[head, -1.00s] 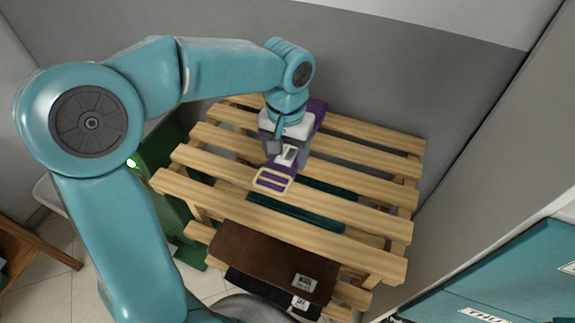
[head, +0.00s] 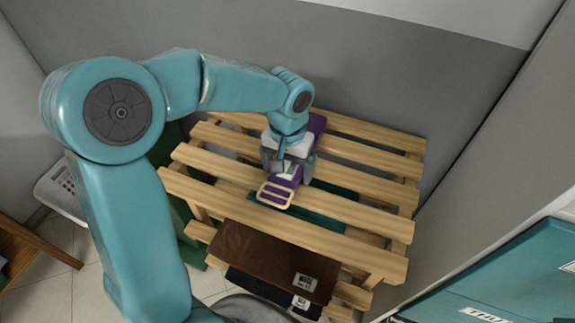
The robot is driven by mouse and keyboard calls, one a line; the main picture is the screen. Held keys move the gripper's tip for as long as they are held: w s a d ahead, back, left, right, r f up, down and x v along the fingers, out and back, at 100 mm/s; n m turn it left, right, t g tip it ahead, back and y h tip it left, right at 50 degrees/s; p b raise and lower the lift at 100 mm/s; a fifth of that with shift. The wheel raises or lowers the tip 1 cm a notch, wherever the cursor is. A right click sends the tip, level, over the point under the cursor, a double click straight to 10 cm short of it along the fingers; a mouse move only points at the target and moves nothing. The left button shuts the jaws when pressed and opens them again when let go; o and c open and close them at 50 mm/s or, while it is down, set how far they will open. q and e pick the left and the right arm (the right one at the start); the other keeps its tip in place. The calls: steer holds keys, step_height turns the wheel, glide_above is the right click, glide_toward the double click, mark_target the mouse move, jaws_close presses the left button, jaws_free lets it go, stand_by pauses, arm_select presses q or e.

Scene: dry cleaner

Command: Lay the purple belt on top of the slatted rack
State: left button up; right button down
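The purple belt (head: 318,124) has a pale gold buckle (head: 275,194) at its near end and a white tag by the gripper. It lies along the top of the slatted rack (head: 350,219), crossing several wooden slats. My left gripper (head: 288,174) is over the belt's middle, with its fingers down on either side of the belt. The hand hides part of the belt, and I cannot tell whether the fingers press on it. My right gripper is not in view.
Dark teal folded items (head: 330,217) and a brown folded item (head: 270,258) with a tag lie on the rack's lower level. A grey wall stands behind. A teal box (head: 500,275) is at the lower right, and a keypad device (head: 62,187) is at the left.

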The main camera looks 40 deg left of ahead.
arm_select(q)
steer(key=shift+r, duration=0.15)
step_height(320, 180, up, 12)
stand_by(0.4)
stand_by(0.5)
